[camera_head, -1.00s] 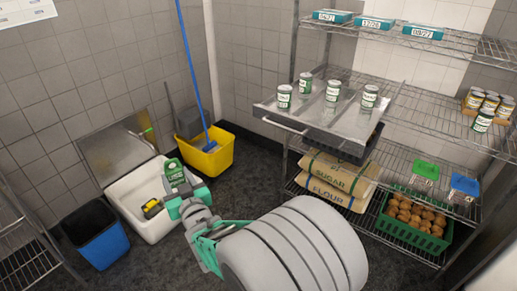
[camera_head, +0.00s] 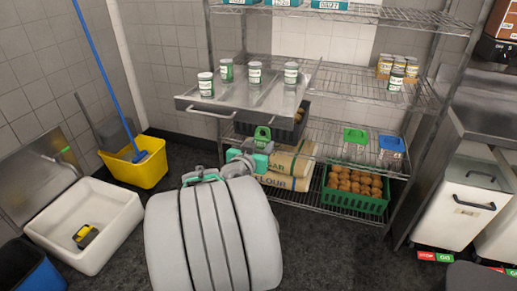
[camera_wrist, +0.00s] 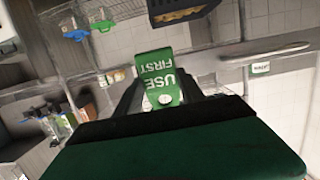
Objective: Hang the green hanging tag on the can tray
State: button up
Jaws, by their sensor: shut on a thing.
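The can tray (camera_head: 228,106) is a shallow metal tray with a bar handle on its left front, sticking out from a wire shelf. Cans with green-and-white labels, such as one can (camera_head: 206,85), stand on it. My gripper (camera_head: 261,146) is in front of and below the tray, apart from it. It is shut on the green hanging tag (camera_head: 263,133). In the wrist view the tag (camera_wrist: 157,70) reads "USE FIRST", appears upside down, and sits between the two dark fingers. The tag's upper end is small and hard to make out in the head view.
A dark crate (camera_head: 285,127) is just under the tray. Flour and sugar sacks (camera_head: 287,181) and a green crate (camera_head: 347,199) of brown round items fill the bottom shelf. A white sink (camera_head: 85,225) and yellow bucket (camera_head: 140,165) are at left.

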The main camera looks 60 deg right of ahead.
jog(key=x, duration=1)
dwell(0.7)
jog(key=shift+w+d+r, duration=0.1)
jog(key=shift+r, duration=0.1)
dwell(0.3)
jog(key=o, duration=1.4)
